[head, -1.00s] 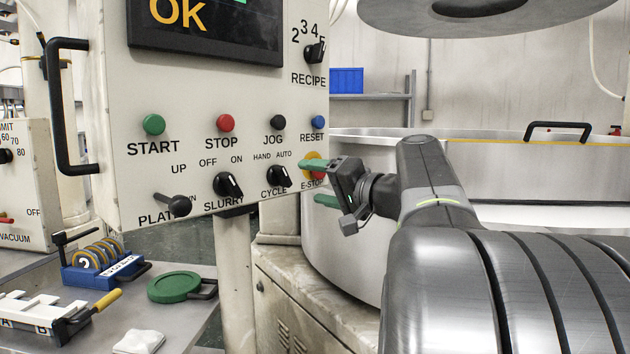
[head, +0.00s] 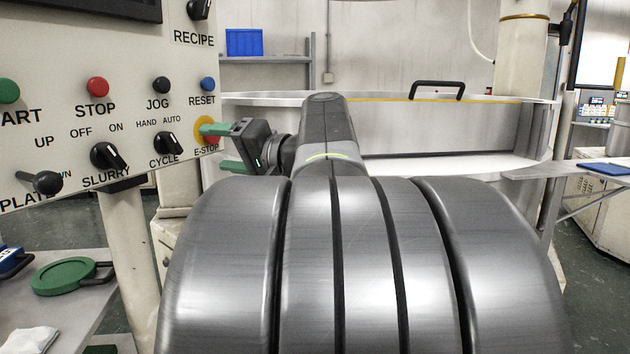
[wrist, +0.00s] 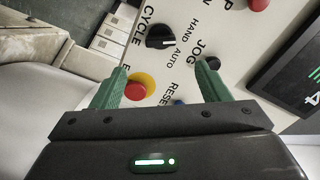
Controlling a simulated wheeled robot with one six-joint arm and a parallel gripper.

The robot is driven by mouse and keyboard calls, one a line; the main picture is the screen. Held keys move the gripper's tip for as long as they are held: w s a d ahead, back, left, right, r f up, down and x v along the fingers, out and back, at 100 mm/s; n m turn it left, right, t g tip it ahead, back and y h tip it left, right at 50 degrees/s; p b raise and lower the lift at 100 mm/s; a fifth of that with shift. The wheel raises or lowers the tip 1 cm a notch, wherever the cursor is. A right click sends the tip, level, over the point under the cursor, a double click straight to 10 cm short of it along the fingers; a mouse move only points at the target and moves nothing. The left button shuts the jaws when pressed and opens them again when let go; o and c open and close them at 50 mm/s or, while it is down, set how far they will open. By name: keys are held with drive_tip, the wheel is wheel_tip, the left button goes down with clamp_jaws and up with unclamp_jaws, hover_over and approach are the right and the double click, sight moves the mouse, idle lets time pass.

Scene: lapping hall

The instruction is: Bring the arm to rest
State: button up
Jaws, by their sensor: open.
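My gripper (head: 212,148) has green fingers and is open, with nothing between them. In the head view it stands in front of the lower right corner of the control panel (head: 60,130), beside the E-STOP button and below the RESET button (head: 208,84). In the wrist view the open fingers (wrist: 160,88) point at the panel. The red E-STOP button (wrist: 135,91) on its yellow ring shows beside the left finger. The CYCLE knob (wrist: 160,37) lies beyond the fingertips. In the head view the upper finger partly covers the E-STOP. I cannot tell whether a finger touches the panel.
A large round machine tub (head: 400,140) with a black handle (head: 437,90) stands behind my arm. A side table at lower left holds a green disc (head: 63,276) and a white cloth (head: 30,341). A metal table (head: 590,170) is at right.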

sight(177, 142)
drive_tip(key=x, duration=1.3)
drive_tip(key=shift+d, duration=0.1)
drive_tip(key=v, duration=1.4)
drive_tip(key=x, duration=0.9)
drive_tip(key=p+x, duration=0.1)
drive_tip(key=x, duration=0.4)
drive_tip(key=shift+r, duration=0.25)
drive_tip(key=shift+r+m+p, duration=0.1)
drive_tip(key=shift+m+p, duration=0.6)
drive_tip(key=shift+p, duration=0.15)
drive_tip(key=m+p, duration=0.4)
drive_tip(key=p, duration=0.3)
drive_tip(key=shift+p, duration=0.35)
drive_tip(key=m+p, duration=0.6)
drive_tip(key=p, duration=0.6)
drive_tip(key=shift+m, duration=0.4)
